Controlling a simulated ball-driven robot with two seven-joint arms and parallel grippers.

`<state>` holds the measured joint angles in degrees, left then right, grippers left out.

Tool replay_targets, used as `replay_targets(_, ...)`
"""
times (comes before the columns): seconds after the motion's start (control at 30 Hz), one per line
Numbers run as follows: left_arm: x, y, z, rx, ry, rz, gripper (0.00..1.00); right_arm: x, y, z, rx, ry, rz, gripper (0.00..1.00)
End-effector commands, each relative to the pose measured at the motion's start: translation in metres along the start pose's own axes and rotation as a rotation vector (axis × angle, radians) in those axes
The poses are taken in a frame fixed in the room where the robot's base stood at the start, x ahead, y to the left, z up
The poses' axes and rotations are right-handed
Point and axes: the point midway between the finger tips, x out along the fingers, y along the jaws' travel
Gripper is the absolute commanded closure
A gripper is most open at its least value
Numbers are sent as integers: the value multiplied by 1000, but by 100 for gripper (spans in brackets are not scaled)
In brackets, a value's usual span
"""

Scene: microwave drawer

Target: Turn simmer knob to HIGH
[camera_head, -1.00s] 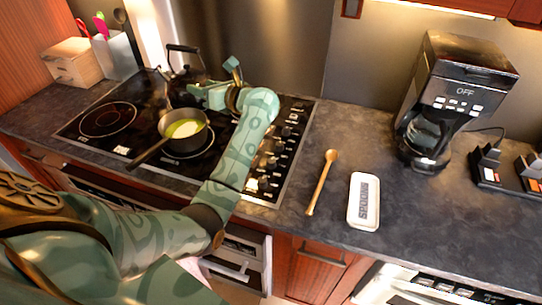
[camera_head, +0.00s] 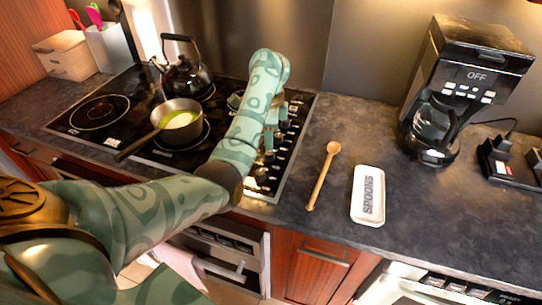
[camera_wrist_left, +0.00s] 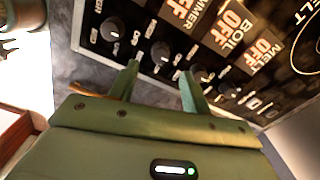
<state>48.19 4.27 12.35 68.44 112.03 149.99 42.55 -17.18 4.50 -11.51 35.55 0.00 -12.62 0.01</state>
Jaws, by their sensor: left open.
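The simmer knob (camera_wrist_left: 160,50) appears to be the black round knob in line with the "SIMMER OFF" label (camera_wrist_left: 196,14) in the left wrist view. My left gripper (camera_wrist_left: 160,77) is open, its two fingers spread just short of this knob; I cannot tell whether they touch it. Other black knobs (camera_wrist_left: 112,28) stand on either side in the same row, with "BOIL OFF" and "MELT OFF" labels. In the head view, my left gripper (camera_head: 268,143) points down at the control strip of the cooktop (camera_head: 85,137), partly hidden by my forearm. My right gripper is out of view.
A pan (camera_head: 180,118) with yellow-green contents sits on the cooktop, with a black kettle (camera_head: 185,77) behind it. A wooden spoon (camera_head: 322,177) and white spoon rest (camera_head: 368,195) lie right of the cooktop. A coffee maker (camera_head: 460,85) stands further right.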

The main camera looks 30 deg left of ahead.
Motion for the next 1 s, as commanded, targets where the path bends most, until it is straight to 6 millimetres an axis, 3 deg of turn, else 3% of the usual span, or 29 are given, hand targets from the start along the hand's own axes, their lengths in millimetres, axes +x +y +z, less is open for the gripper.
replay_targets(0.03, 19, 0, 0, 1, -3, 3, 52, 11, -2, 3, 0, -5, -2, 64)
replay_targets(0.23, 49, 0, 0, 2, -3, 1, 52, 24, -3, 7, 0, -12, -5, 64)
replay_targets(0.67, 58, 0, 0, 1, -1, -2, 52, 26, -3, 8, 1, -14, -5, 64)
replay_targets(0.83, 58, 0, 0, 1, -1, -2, 96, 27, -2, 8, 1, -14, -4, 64)
replay_targets(1.0, 58, 0, 0, 3, -1, -2, 97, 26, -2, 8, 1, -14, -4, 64)
